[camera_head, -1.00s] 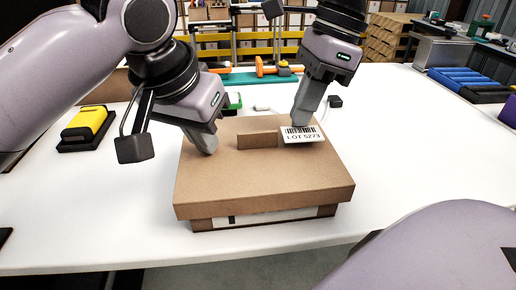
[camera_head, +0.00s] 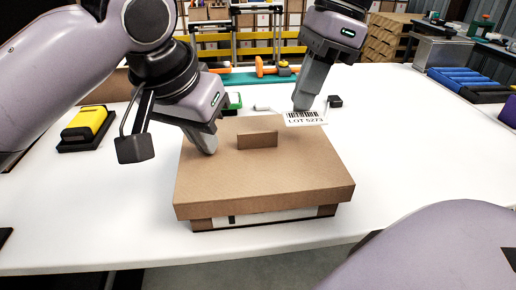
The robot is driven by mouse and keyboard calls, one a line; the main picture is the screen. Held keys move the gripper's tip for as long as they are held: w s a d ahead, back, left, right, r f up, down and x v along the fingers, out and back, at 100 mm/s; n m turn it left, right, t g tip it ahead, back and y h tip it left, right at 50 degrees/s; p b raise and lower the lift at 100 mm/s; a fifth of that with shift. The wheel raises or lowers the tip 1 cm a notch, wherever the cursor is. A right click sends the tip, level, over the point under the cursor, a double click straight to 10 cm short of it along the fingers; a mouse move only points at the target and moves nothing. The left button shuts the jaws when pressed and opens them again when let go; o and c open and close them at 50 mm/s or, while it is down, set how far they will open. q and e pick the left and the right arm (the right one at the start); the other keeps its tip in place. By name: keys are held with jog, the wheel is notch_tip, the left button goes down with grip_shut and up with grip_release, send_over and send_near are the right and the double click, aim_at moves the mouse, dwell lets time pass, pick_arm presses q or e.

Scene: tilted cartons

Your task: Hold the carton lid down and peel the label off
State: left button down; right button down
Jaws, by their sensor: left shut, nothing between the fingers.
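A brown cardboard carton (camera_head: 265,214) with a lid (camera_head: 262,178) stands on the white table, and an upright cardboard tab (camera_head: 257,140) rises from the lid's top. My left gripper (camera_head: 208,150) is shut and empty, its fingertips down on the lid's left part. My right gripper (camera_head: 303,107) is shut on the white label (camera_head: 306,119), which has a barcode and reads LOT 5273. The label is held at the lid's far right corner, and looks clear of the lid surface. The fingertips' exact grip on the label's edge is partly hidden.
A yellow and black block (camera_head: 87,124) lies on the table at left. Blue rolls (camera_head: 462,80) and a grey bin (camera_head: 443,53) stand at right. A teal rack with orange-handled tools (camera_head: 270,70) is behind the carton. The table right of the carton is clear.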

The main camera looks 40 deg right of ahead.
pick_arm(q)
jog(key=shift+f, duration=0.2)
pick_arm(e)
jog(key=shift+r, duration=1.35)
